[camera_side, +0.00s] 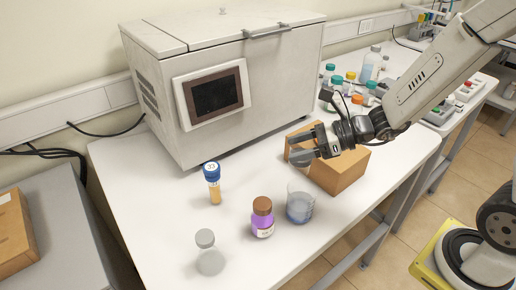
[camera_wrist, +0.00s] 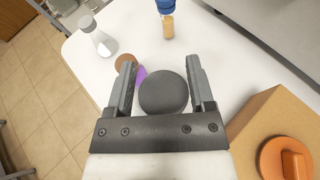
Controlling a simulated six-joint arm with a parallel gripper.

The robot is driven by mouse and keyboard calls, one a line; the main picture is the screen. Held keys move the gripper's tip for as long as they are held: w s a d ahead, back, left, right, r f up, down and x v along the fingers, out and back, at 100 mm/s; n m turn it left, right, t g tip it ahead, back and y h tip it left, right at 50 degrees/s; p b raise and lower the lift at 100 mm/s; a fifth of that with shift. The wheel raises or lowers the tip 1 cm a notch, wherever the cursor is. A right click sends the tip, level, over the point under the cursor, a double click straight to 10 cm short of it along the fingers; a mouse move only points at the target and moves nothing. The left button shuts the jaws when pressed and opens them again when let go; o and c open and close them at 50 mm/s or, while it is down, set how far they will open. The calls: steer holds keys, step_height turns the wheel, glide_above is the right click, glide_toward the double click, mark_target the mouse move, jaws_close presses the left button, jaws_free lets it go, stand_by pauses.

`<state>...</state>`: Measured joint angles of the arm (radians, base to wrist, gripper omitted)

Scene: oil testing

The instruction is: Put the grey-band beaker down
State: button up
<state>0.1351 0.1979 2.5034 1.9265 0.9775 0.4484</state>
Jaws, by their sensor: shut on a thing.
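My gripper (camera_side: 306,146) is shut on the grey-band beaker, held in the air above the white table. In the side view the beaker (camera_side: 300,158) is a small, partly hidden greyish shape at the fingertips. In the wrist view it shows as a dark grey disc (camera_wrist: 163,93) between the two fingers (camera_wrist: 158,88). A clear beaker with blue-grey liquid (camera_side: 300,207) stands on the table below my gripper. I cannot see it in the wrist view.
A purple bottle with a brown cap (camera_side: 262,217), a blue-capped vial (camera_side: 213,187) and a flask (camera_side: 210,258) stand nearby. A cardboard box (camera_side: 346,172) is right beside my gripper. A large white machine (camera_side: 270,80) stands behind. The table (camera_side: 160,215) is clear at the left.

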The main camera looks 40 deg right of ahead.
steer(key=shift+w+f, duration=0.15)
steer(key=shift+f, duration=0.05)
steer(key=w+a+f, duration=0.2)
steer(key=w+f, duration=0.7)
steer(key=w, duration=0.4)
steer(key=shift+a, duration=0.25)
steer(key=shift+f, duration=0.1)
steer(key=shift+w+f, duration=0.25)
steer(key=shift+f, duration=1.6)
steer(key=shift+f, duration=0.1)
